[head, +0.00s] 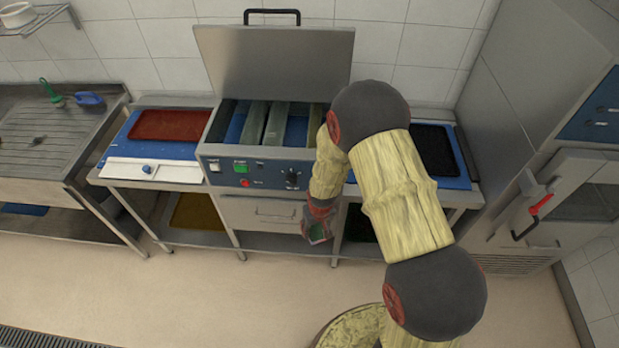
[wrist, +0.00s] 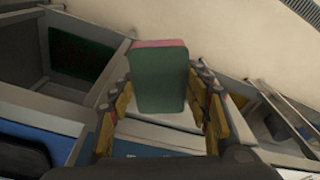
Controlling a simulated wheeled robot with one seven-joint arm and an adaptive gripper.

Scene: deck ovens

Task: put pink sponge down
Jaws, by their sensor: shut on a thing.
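The sponge (wrist: 160,82) is a block with a large dark green face and a thin pink strip along its top edge in the wrist view. My gripper (wrist: 160,98) is shut on it, with a yellow-padded finger at each side. In the head view my gripper (head: 318,222) hangs in front of the bench's drawer, and only a small green and pinkish bit of the sponge (head: 317,234) shows. The sponge is held clear in the air, apart from any surface.
An open-lidded steel cooker (head: 265,183) sits mid-bench. A red tray (head: 172,125) and white board (head: 150,171) lie left of it, a black tray (head: 433,150) right. A sink unit (head: 45,135) with brushes stands far left. The floor (head: 200,290) in front is clear.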

